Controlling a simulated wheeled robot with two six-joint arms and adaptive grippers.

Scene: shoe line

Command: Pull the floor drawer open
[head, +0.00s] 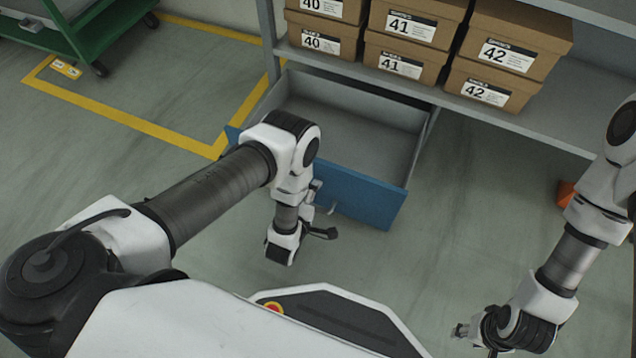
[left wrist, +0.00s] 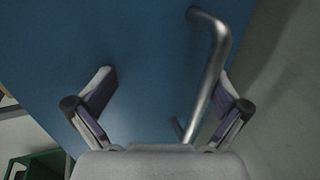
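The floor drawer (head: 365,196) has a blue front and a grey inside, and it stands pulled well out from under the shelf, empty. Its metal bar handle (left wrist: 212,75) shows in the left wrist view against the blue front. My left gripper (head: 322,210) is at the drawer front. In the left wrist view its two fingers (left wrist: 162,95) are spread apart, with the handle between them, close to the right finger; whether they touch is unclear. My right gripper (head: 478,340) is at the lower right, away from the drawer, with its fingertips apart and nothing visible between them.
A grey shelf (head: 545,127) above the drawer carries several brown shoe boxes (head: 402,45). A green cart (head: 85,35) stands at the upper left near yellow floor lines (head: 130,120). An orange object (head: 566,193) is partly hidden at the right. The floor before the drawer is clear.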

